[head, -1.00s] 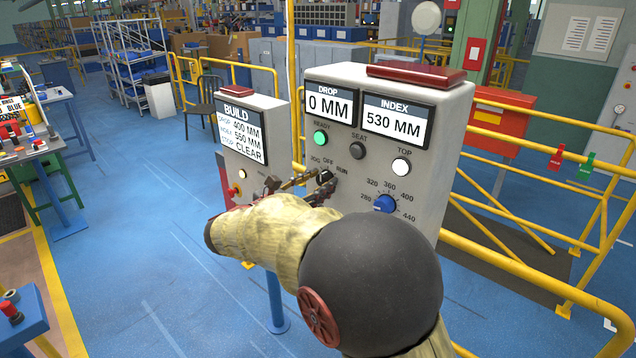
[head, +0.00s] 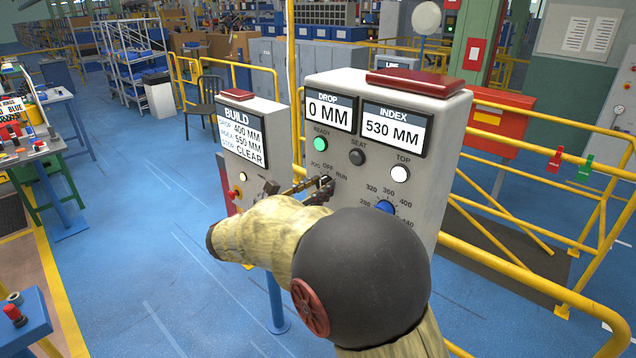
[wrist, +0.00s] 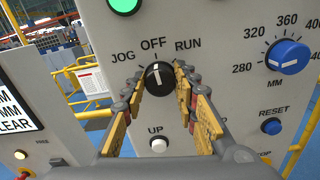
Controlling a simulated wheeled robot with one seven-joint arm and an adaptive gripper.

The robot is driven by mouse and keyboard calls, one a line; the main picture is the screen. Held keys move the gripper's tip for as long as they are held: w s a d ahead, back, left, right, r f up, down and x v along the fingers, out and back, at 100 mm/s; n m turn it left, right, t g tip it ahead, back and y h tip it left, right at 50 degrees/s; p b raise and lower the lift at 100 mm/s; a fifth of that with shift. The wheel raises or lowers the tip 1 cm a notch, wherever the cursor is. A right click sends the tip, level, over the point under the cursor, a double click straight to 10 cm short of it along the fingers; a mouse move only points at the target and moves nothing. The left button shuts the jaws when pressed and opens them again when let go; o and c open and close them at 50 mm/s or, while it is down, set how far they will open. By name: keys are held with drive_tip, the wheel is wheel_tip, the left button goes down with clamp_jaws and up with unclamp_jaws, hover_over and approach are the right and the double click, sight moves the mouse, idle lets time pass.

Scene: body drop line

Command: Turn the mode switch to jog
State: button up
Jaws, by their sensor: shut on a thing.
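The mode switch (wrist: 159,78) is a black round knob with a white pointer line on the grey panel, below the labels JOG, OFF and RUN in the wrist view. Its pointer stands nearly upright, at about OFF. My gripper (wrist: 160,82) has one finger on each side of the knob and is shut on it. In the head view my gripper (head: 318,187) is at the panel just below these labels, and its fingers largely hide the knob.
The blue MM dial (wrist: 288,57) is right of the switch, with a blue RESET button (wrist: 272,127) below it. A white UP button (wrist: 159,144) is under the switch. The smaller BUILD box (head: 250,175) stands to the left. Yellow rails (head: 530,275) run at the right.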

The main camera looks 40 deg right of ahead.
drive_tip(key=n+p, duration=0.1)
drive_tip(key=p, duration=0.1)
drive_tip(key=n+p, duration=0.1)
drive_tip(key=p, duration=0.1)
drive_tip(key=shift+r+p, duration=0.3)
drive_tip(key=shift+r, duration=0.1)
drive_tip(key=n+p, duration=0.2)
drive_tip(key=p, duration=0.3)
drive_tip(key=shift+n, duration=0.4)
drive_tip(key=n+p, duration=0.1)
drive_tip(key=p, duration=0.1)
drive_tip(key=n+p, duration=0.2)
drive_tip(key=p, duration=0.1)
drive_tip(key=shift+w+f+p, duration=0.15)
drive_tip(key=shift+f+p, duration=0.05)
drive_tip(key=shift+p, duration=0.15)
drive_tip(key=shift+f+n+p, duration=0.15)
drive_tip(key=shift+n+p, duration=0.45)
drive_tip(key=shift+p, duration=0.2)
drive_tip(key=shift+f, duration=0.1)
drive_tip(key=o, duration=1.2)
drive_tip(key=shift+c, duration=0.2)
